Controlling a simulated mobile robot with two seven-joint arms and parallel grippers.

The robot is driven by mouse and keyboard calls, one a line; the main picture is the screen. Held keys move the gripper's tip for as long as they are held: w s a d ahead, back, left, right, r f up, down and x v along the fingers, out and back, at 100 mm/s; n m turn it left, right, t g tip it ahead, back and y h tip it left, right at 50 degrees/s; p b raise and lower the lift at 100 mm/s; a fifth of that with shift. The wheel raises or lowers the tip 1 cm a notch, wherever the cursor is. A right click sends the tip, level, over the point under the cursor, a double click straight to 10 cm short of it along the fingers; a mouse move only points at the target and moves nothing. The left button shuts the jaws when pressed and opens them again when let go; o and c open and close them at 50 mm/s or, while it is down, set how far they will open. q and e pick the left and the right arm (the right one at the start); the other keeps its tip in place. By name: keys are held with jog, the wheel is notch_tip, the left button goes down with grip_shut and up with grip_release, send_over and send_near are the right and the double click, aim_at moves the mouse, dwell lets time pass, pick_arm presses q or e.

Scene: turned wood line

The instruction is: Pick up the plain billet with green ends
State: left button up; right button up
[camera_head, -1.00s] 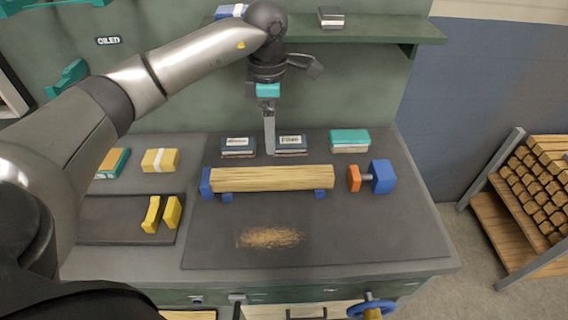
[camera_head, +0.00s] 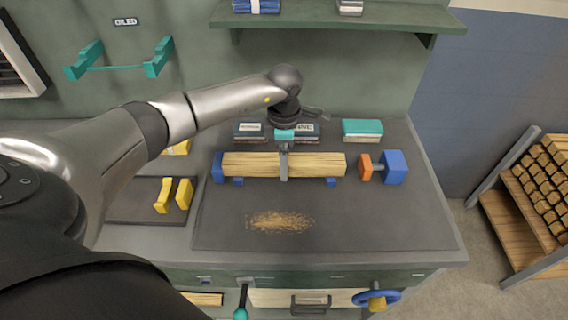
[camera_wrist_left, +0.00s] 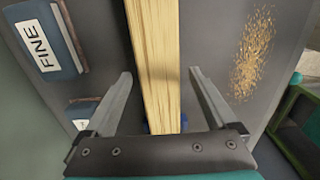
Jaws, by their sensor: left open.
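A long plain wooden billet (camera_head: 318,163) lies left to right on blue supports (camera_head: 218,167) on the workbench; I see no green on its ends in the head view. My left gripper (camera_head: 284,172) is over the middle of the billet, pointing down. In the left wrist view, the billet (camera_wrist_left: 157,40) runs between the two open fingers (camera_wrist_left: 160,75), with a gap on each side. The fingers are not closed on it. My right gripper is not in view.
An orange and blue clamp piece (camera_head: 394,167) stands right of the billet. Sanding blocks (camera_head: 362,129) lie behind it, and yellow blocks (camera_head: 183,193) lie left. Sawdust (camera_head: 280,222) lies in front. A rack of billets (camera_head: 540,185) stands at the right.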

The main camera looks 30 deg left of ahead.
pick_arm(q)
jog(key=shift+f, duration=0.65)
grip_shut()
jog(key=shift+r, duration=0.1)
dwell(0.3)
